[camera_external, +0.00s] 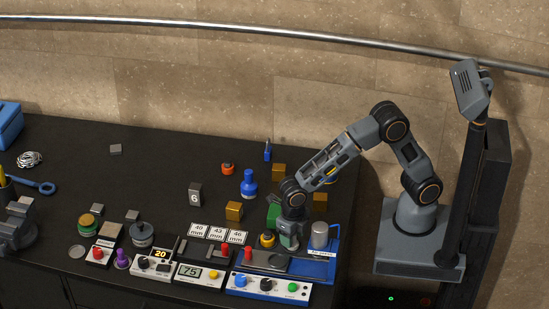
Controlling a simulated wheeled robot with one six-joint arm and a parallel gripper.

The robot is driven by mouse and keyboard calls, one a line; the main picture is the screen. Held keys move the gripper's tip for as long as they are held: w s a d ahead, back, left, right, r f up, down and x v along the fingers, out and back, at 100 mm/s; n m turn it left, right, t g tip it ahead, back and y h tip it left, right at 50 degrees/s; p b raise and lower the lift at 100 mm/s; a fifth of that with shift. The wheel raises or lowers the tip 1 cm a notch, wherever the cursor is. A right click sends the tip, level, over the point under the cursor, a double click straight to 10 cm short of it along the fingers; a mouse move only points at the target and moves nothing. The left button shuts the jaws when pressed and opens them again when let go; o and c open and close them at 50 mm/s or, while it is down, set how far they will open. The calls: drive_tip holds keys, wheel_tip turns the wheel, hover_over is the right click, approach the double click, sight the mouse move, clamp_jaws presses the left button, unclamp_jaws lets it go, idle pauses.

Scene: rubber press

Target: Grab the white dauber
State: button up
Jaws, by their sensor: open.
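I cannot make out a white dauber in this view; it may be hidden or too small to tell. My gripper (289,244) points down at the front right of the dark table, over the blue-based press station. Its jaws are open, but the fingertips are small and partly lost against the things around them. A yellow knob-like piece (267,240) is just left of my gripper.
Control boxes (268,287) line the front edge. White number cards (217,233) lie left of my gripper. A blue bottle-shaped piece (249,185) and a brass cube (234,211) stand behind. A grey round-topped piece (142,235) stands left.

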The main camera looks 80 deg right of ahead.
drive_tip(key=shift+c, duration=0.4)
drive_tip(key=c, duration=0.9)
drive_tip(key=shift+r, duration=0.1)
clamp_jaws()
